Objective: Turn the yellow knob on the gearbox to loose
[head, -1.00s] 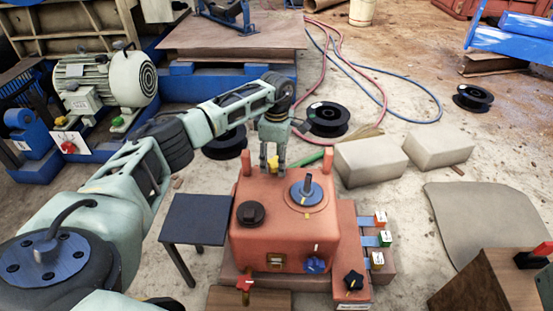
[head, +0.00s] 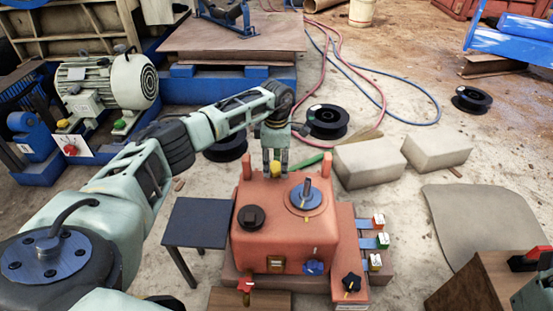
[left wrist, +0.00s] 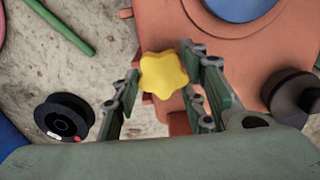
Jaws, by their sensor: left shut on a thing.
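The orange gearbox (head: 270,235) stands on the floor in the middle of the head view. The yellow star-shaped knob (head: 276,170) shows at its far side, between two upright posts. My left gripper (head: 275,168) reaches down from above and is shut on the knob, one finger on each side. In the left wrist view the knob (left wrist: 163,74) sits between the fingertips (left wrist: 162,80), beside the orange housing. Any mark of the knob's setting is hidden or too small to read. My right gripper is not in view.
A blue-grey dial (head: 306,196), a black cap (head: 251,217), a blue knob (head: 313,268) and a black knob (head: 352,282) are on or beside the gearbox. A small dark table (head: 196,222) stands left. Pale blocks (head: 370,163) and a black spool (head: 327,121) lie behind.

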